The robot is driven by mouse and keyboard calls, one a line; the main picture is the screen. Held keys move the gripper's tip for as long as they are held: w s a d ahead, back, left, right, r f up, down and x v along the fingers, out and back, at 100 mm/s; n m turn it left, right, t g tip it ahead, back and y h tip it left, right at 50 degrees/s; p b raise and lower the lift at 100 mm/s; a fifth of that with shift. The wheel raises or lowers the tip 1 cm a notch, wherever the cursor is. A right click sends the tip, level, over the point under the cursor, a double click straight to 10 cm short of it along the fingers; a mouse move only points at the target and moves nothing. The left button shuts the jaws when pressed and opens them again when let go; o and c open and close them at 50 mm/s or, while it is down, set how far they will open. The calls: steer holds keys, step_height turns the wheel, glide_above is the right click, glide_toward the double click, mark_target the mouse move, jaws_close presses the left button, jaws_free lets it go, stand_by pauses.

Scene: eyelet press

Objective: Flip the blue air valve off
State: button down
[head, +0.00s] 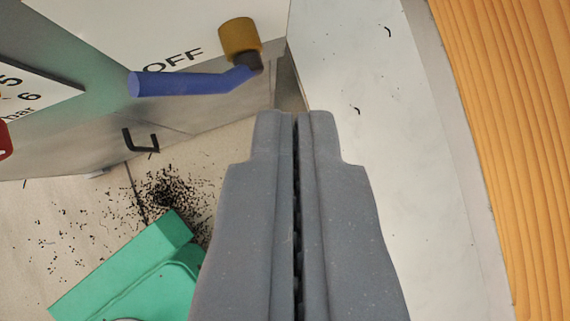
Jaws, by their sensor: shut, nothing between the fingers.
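The blue air valve lever (190,83) is at the upper left of the head view. It points left from a dark pivot (247,61) below a brass-coloured cap (240,38). The lever lies just under the printed word OFF (175,62) on the pale panel. My gripper (295,118) is shut and empty, pointing up the picture. Its fingertips appear below and to the right of the pivot, with a visible gap in the picture. Whether they are at the lever's depth I cannot tell.
A grey press body carries a gauge (30,95) and a red part (3,140) at the left edge. A green block (130,270) and black specks (165,190) lie at lower left.

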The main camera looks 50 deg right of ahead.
steer(key=s+p+v, duration=0.1)
steer(key=p+v, duration=0.1)
steer(key=v, duration=0.6)
steer(key=shift+s, duration=0.2)
steer(key=shift+r, duration=0.1)
steer(key=w+d+r+m+t+h, duration=0.1)
steer(key=d+r+m+t+h, duration=0.3)
steer(key=r, duration=0.9)
steer(key=w+d+r+m+t+y, duration=0.15)
steer(key=d+r, duration=0.45)
steer(key=r, duration=0.7)
steer(key=s+d+r+m+t+h, duration=0.1)
steer(key=s+r, duration=0.3)
steer(key=r, duration=0.6)
steer(key=s+d+r+m+t+h, duration=0.1)
steer(key=s+r+m+t+h, duration=0.1)
steer(key=r, duration=0.8)
steer(key=s+m+t, duration=0.1)
steer(key=s+m, duration=0.1)
steer(key=shift+s+r, duration=0.25)
steer(key=shift+s, duration=0.05)
steer(key=shift+d+t, duration=0.1)
steer(key=shift+t, duration=0.15)
